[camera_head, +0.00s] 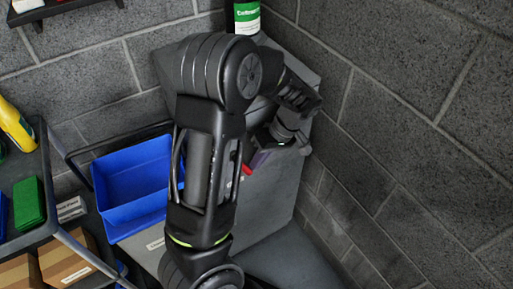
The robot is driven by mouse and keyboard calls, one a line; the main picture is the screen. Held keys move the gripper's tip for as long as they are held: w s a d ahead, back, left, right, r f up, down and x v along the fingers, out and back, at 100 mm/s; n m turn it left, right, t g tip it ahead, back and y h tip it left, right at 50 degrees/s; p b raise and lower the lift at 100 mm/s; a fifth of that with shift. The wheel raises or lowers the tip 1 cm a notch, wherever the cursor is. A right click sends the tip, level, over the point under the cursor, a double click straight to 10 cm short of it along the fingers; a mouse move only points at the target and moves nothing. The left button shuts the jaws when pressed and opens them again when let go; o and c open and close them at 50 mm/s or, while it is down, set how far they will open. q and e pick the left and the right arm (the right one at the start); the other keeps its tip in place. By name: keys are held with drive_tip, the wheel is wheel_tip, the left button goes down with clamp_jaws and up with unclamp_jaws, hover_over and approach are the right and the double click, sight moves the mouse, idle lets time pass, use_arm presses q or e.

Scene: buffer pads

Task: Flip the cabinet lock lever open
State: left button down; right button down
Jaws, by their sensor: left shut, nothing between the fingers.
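The grey cabinet (270,200) stands in the corner against the block wall. A small red part (246,170), which looks like the lock lever, shows on its front, mostly hidden behind my arm. My left arm crosses the middle of the view and bends over at the top of the cabinet. My right gripper is not in view.
A blue bin (133,187) sits left of the cabinet. A cart (50,150) at the far left holds a yellow bottle (15,125) and a green pad stack (29,202), with cardboard boxes (66,258) below. A green-labelled bottle (246,17) stands on the cabinet. The block wall is close on the right.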

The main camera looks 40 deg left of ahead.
sight(251, 171)
use_arm(q)
drive_tip(key=shift+s+a+f+b, duration=0.25)
drive_tip(key=shift+s+f+b, duration=0.45)
drive_tip(key=shift+s+f, duration=0.35)
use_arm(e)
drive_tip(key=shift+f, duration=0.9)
use_arm(q)
drive_tip(key=shift+f, duration=0.1)
drive_tip(key=shift+w, duration=0.15)
